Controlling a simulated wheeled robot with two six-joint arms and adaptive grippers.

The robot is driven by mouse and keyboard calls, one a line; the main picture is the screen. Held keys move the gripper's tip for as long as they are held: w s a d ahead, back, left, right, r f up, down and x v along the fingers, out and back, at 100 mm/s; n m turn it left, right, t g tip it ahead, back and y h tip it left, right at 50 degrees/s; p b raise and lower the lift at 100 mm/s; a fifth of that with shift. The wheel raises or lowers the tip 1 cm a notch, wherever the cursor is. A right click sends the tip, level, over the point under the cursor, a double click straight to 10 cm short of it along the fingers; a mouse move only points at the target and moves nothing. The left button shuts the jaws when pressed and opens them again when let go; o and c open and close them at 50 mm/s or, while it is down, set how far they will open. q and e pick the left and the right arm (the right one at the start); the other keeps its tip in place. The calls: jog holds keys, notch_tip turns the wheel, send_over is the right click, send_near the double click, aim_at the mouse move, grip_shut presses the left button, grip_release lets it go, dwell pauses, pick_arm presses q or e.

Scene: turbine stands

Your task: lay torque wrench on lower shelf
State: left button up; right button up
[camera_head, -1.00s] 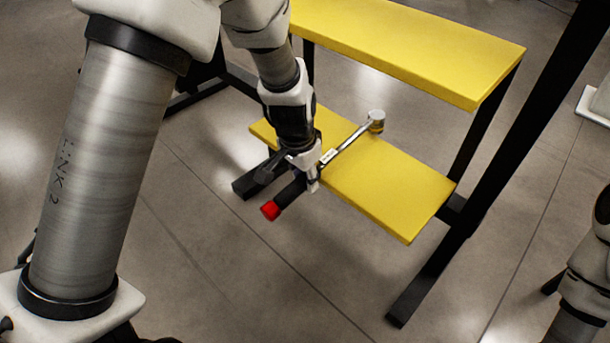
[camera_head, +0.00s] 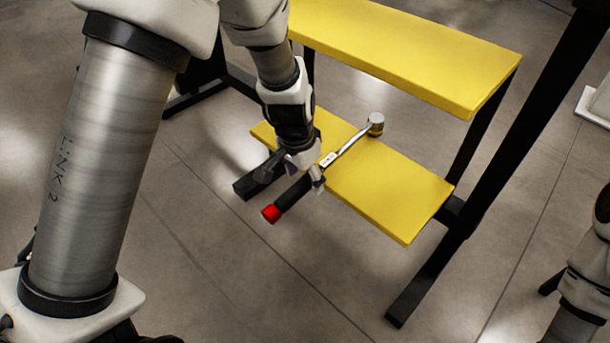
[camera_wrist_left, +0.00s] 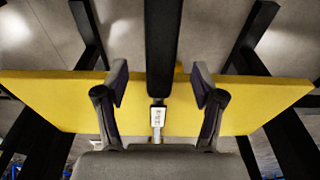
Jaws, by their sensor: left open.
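The torque wrench (camera_head: 352,142) has a metal head and shaft, a black grip and a red end cap. It lies across the yellow lower shelf (camera_head: 385,195), head on the shelf, with the grip and red end sticking out past the front edge. My left gripper (camera_head: 300,173) is open at the shelf's front edge, around the wrench. In the left wrist view the two fingers (camera_wrist_left: 160,84) stand apart on either side of the black grip (camera_wrist_left: 163,45), with gaps between. The wrist hides part of the shelf. My right gripper is not in view.
The yellow upper shelf (camera_head: 420,55) is above and behind the lower one. Black frame legs (camera_head: 425,275) stand at the right and left of the shelves. The right part of the lower shelf is bare, and the floor in front is clear.

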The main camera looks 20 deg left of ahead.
pick_arm(q)
jog(key=shift+s+a+r+p, duration=0.1)
jog(key=shift+s+r+p, duration=0.1)
jog(key=shift+r+p, duration=1)
jog(key=shift+s+r+p, duration=0.15)
jog(key=shift+r+p, duration=0.75)
jog(key=shift+r, duration=0.6)
jog(key=shift+f, duration=0.1)
jog(key=shift+s+f, duration=0.1)
